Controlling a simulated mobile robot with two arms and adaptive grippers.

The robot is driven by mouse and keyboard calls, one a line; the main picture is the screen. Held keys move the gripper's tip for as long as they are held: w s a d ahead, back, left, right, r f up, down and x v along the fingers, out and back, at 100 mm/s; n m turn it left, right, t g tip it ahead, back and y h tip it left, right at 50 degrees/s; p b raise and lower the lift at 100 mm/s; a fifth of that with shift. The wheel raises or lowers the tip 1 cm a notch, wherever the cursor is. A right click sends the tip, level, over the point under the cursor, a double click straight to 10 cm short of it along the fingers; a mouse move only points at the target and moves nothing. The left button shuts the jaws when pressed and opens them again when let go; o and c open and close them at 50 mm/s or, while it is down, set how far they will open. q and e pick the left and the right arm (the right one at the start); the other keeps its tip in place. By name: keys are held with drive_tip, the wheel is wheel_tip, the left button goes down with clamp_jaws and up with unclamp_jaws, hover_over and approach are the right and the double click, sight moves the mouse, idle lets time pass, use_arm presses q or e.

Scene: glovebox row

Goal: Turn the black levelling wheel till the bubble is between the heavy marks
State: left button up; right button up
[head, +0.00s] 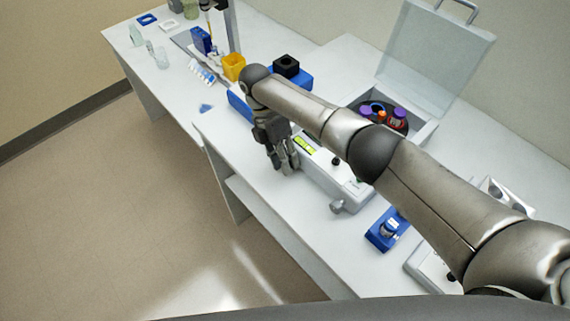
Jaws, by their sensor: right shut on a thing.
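The yellow-green bubble vial (305,145) lies on top of a long white instrument (322,176) on the bench. The bubble and the heavy marks are too small to make out. My right gripper (287,166) points down at the left end of the instrument, beside the vial. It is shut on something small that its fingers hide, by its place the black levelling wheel. My left gripper is not in view.
A grey knob (338,206) sticks out at the instrument's near right corner. A blue block with a vial (383,230) stands to the right. Behind my arm is an open-lidded centrifuge (425,133). A yellow container (233,67) stands farther back. The bench's front edge is close to the gripper.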

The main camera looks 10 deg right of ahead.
idle(0.3)
drive_tip(key=o, duration=1)
drive_tip(key=shift+o, duration=0.2)
drive_tip(key=v, duration=1.2)
drive_tip(key=shift+w+a, duration=0.1)
